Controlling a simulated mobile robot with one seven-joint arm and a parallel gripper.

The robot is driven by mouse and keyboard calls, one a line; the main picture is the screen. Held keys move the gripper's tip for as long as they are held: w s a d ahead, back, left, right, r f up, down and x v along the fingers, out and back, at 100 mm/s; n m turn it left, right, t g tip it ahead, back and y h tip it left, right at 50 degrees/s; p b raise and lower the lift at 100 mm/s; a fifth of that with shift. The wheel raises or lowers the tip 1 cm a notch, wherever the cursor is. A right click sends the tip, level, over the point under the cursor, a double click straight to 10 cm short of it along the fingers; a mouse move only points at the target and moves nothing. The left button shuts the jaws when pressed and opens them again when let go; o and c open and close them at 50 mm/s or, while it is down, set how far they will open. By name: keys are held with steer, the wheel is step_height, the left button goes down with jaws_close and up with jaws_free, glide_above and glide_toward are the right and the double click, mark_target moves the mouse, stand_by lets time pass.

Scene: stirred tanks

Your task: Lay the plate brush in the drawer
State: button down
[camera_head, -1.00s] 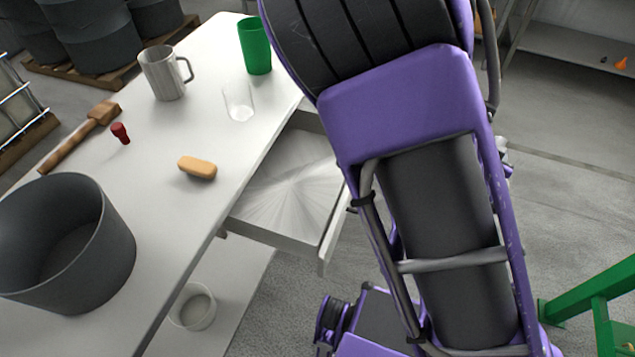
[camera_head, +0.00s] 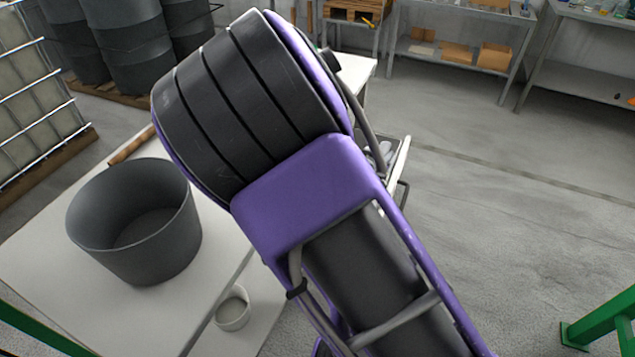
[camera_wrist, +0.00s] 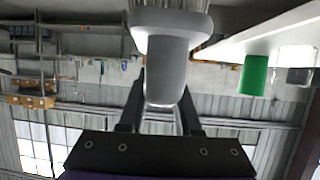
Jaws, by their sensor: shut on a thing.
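My gripper (camera_wrist: 160,95) is shut on the plate brush (camera_wrist: 166,58) in the wrist view. The brush has a smooth grey knob-like handle between the fingers, a wider pale collar, and bristles cut off by the picture's top edge. The drawer (camera_head: 399,164) is open at the right side of the table (camera_head: 35,262). In the head view my arm covers most of it, and only part of its white front and a little of its inside show. My gripper and the brush are hidden behind my arm in the head view.
A large dark grey pot (camera_head: 135,225) stands on the near part of the table, beside a wooden-handled tool (camera_head: 131,149). A white bowl (camera_head: 233,308) sits on the lower shelf. The wrist view shows a green cup (camera_wrist: 253,75) and a clear glass (camera_wrist: 294,62). The floor at right is open.

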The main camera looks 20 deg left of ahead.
steer(key=s+a+f, duration=0.3)
steer(key=a+f, duration=0.1)
steer(key=a, duration=0.8)
steer(key=shift+n+y, duration=0.4)
steer(key=shift+s+a+f+b, duration=0.1)
steer(key=shift+f+b, duration=0.2)
steer(key=shift+f, duration=2.25)
steer(key=shift+s+f+b, duration=0.1)
steer(key=shift+f+b, duration=0.15)
steer(key=shift+f, duration=2.3)
steer(key=shift+f+b, duration=0.3)
steer(key=c, duration=0.6)
jaws_free()
steer(key=shift+r, duration=0.1)
steer(key=shift+r, duration=0.1)
steer(key=shift+r+p, duration=0.25)
steer(key=shift+p, duration=0.2)
steer(key=d+v, duration=0.1)
steer(key=v, duration=1)
steer(key=shift+s+a+p, duration=0.3)
steer(key=shift+s+a, duration=0.15)
steer(key=shift+s, duration=0.05)
